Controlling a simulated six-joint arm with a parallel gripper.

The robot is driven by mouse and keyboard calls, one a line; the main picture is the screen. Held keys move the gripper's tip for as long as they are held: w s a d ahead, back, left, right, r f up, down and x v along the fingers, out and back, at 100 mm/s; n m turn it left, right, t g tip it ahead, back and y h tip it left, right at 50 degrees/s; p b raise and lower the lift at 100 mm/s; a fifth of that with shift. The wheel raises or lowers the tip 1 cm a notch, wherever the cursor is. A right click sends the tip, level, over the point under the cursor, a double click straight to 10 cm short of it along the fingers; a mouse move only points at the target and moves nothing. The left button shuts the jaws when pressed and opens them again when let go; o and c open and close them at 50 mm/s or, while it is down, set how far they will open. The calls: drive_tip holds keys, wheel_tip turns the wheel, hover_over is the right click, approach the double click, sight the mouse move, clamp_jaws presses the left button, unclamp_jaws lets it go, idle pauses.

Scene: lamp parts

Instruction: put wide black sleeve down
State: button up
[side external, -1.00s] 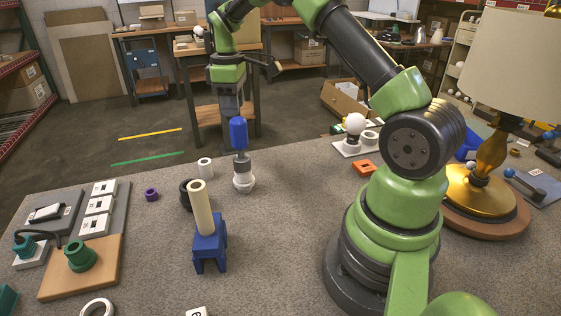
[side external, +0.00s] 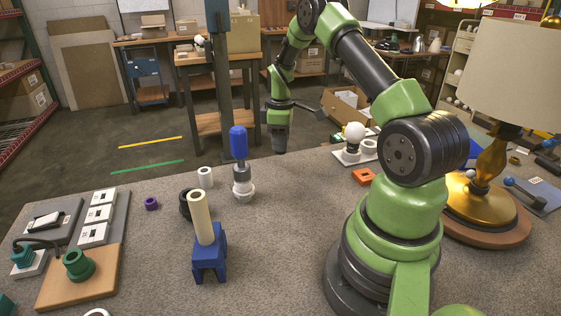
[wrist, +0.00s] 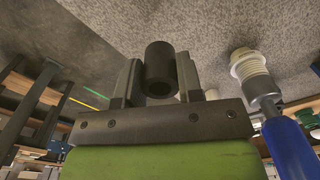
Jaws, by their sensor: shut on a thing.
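My gripper (side external: 279,145) hangs pointing down by the table's far edge, to the right of the blue-handled tool in the side view. In the wrist view its two fingers (wrist: 160,82) are shut on a black sleeve (wrist: 161,67), a short hollow tube with its open end showing. In the side view the held sleeve cannot be told apart from the dark gripper end. Another black ring-shaped part (side external: 185,204) sits on the table, partly hidden behind a cream tube.
The blue-handled tool (side external: 239,143) stands upright in a white socket (side external: 243,190). The cream tube (side external: 201,217) stands in a blue holder (side external: 209,255). A white sleeve (side external: 205,177) and purple ring (side external: 151,204) are nearby. The table (side external: 290,215) is clear right of the socket.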

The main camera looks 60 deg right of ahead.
sight(281, 170)
drive_tip(key=shift+f, duration=2.85)
drive_tip(key=shift+f, duration=0.2)
drive_tip(key=o, duration=0.9)
drive_tip(key=shift+r, duration=0.2)
